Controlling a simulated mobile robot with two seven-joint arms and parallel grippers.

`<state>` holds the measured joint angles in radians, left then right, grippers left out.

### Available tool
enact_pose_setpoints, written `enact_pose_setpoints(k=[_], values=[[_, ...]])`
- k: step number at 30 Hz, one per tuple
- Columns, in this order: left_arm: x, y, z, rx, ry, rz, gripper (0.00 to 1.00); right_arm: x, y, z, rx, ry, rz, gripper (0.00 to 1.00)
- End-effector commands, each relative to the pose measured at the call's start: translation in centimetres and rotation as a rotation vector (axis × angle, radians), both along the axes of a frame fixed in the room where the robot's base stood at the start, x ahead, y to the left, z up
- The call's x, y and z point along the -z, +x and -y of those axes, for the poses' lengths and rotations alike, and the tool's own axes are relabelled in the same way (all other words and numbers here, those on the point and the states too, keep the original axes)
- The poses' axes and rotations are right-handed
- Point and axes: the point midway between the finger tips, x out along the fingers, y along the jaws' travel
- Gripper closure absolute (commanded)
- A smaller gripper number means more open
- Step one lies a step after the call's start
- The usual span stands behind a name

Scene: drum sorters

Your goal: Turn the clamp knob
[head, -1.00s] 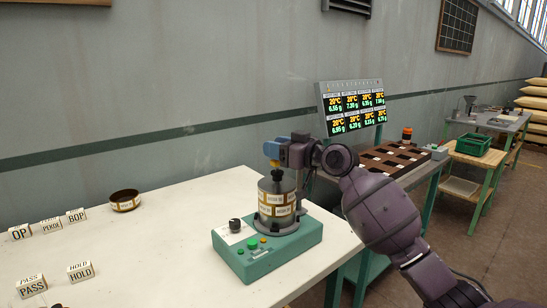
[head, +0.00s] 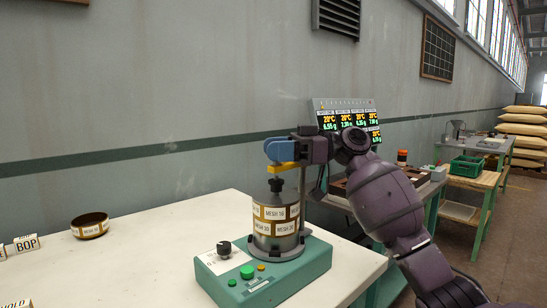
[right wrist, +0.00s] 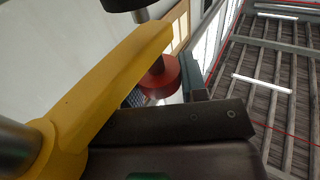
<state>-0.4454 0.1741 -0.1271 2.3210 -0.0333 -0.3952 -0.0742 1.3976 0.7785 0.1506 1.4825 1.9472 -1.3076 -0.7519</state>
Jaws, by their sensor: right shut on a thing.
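The sieve shaker has a green base (head: 300,282) and a metal drum stack (head: 261,244) labelled MESH. A yellow clamp bar (head: 283,167) runs above the stack, with a black pad (head: 276,185) below it. My right gripper (head: 279,151) is at the top of the clamp, and its blue fingertip hides the knob in the head view. In the right wrist view the yellow bar (right wrist: 115,80) crosses the picture, and the red clamp knob (right wrist: 160,78) shows by my fingers, which are shut on it and partly cover it. My left gripper is not in view.
The base carries a black dial (head: 224,248) and a green button (head: 247,272). A round open pan (head: 90,226) and a BOP block (head: 26,244) stand on the white table (head: 150,245). A lit display (head: 345,118) and a brown tray stand behind my right arm.

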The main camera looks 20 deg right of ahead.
Motion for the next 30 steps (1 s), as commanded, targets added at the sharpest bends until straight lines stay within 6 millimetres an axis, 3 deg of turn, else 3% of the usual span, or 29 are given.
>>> enact_pose_setpoints(k=[9,23,24,29,30], values=[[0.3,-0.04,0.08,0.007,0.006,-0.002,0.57,0.13,0.05,-0.05,-0.097,0.0,-0.003,0.84],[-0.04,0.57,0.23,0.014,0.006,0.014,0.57,0.08,0.01,-0.04,-0.109,-0.003,-0.002,0.84],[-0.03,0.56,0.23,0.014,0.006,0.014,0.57,0.08,0.02,-0.04,-0.109,-0.003,-0.002,0.59],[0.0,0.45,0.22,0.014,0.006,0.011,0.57,0.06,0.01,-0.04,-0.109,-0.002,-0.002,0.35],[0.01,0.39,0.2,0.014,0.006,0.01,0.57,0.05,0.01,-0.03,-0.109,-0.002,-0.002,0.35]])
